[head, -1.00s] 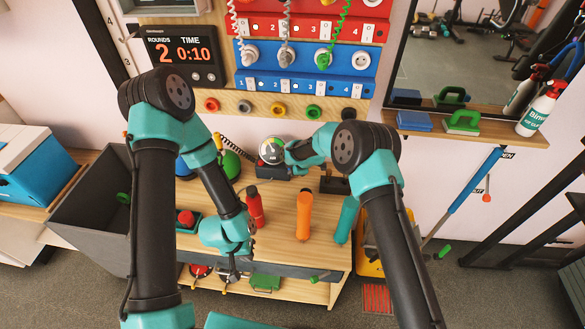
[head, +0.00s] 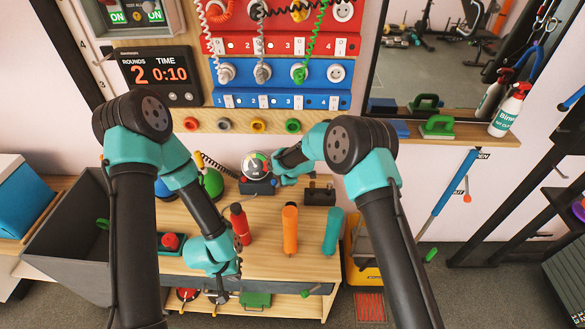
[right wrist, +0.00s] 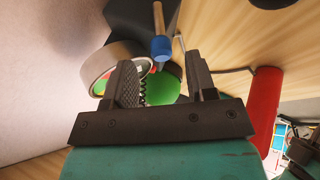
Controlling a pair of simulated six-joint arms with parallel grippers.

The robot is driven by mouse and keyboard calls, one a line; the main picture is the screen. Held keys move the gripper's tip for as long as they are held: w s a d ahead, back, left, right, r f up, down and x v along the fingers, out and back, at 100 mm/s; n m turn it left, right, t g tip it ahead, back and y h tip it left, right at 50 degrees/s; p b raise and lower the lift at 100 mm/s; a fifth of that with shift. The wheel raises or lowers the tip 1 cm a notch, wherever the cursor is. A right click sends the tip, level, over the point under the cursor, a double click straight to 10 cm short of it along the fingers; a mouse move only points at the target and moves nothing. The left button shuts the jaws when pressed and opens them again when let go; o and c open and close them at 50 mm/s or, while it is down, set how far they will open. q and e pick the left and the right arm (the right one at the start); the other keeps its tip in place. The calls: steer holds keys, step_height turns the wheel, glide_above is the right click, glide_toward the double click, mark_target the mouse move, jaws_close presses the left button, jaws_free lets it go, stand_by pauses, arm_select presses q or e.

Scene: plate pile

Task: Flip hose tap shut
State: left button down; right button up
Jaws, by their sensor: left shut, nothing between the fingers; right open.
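A dark box with a round gauge (head: 255,165) stands at the back of the wooden bench, with a black coiled hose beside it. In the right wrist view, a thin grey lever with a blue tip (right wrist: 162,47) sticks out from this dark box; it looks like the hose tap, but I cannot tell its setting. My right gripper (head: 281,178) is at the box's right side. In its wrist view the open fingers (right wrist: 162,82) point towards the lever, the blue tip showing between and beyond them. My left gripper (head: 226,272) is shut and empty at the bench's front edge.
A blue wall tube (head: 447,190) stands near partly hidden lettering. A grey bin (head: 65,230) is at the left.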

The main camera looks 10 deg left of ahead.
steer(key=v, duration=1.2)
arm_select(q)
steer(key=c, duration=1.9)
jaws_free()
arm_select(e)
steer(key=shift+s+d+r, duration=0.1)
